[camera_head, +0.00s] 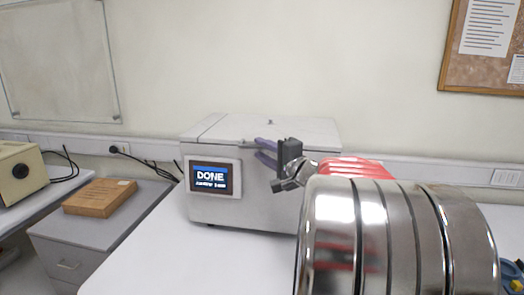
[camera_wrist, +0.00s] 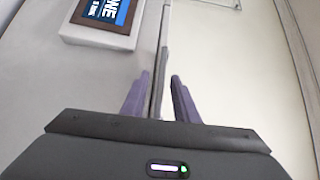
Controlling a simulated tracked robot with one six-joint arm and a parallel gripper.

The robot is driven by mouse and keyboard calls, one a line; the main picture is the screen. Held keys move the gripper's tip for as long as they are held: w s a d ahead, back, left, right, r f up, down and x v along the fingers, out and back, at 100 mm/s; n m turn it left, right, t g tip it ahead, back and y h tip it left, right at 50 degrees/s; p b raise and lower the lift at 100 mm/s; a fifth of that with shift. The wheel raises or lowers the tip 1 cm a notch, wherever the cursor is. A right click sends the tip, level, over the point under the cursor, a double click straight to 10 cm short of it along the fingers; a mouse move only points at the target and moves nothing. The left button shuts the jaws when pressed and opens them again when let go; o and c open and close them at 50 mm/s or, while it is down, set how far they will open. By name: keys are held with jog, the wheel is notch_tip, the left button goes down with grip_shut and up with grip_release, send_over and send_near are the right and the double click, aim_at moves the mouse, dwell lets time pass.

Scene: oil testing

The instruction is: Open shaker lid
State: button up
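The shaker is a light grey box (camera_head: 250,205) on the white table, with a screen (camera_head: 210,177) reading "DONE" on its front. Its lid (camera_head: 300,130) looks shut and lies flat on top. My gripper (camera_head: 260,150) is at the front edge of the lid, right of the screen. In the wrist view its two purple fingers (camera_wrist: 159,88) stand apart, with the thin lid edge (camera_wrist: 163,75) running between them. Small gaps show on both sides, so it does not look clamped. The wrist view also shows the lid top (camera_wrist: 225,75) at right and the screen (camera_wrist: 105,15) at upper left.
My arm fills the right front of the head view. A brown box (camera_head: 100,197) sits on a grey cabinet (camera_head: 75,262) at left, and a beige device (camera_head: 20,172) stands further left. The wall (camera_head: 240,60) is close behind the shaker. The table left of the shaker is clear.

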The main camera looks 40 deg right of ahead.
jog(key=shift+c, duration=0.3)
jog(key=c, duration=0.6)
grip_shut()
jog(key=shift+f, duration=0.25)
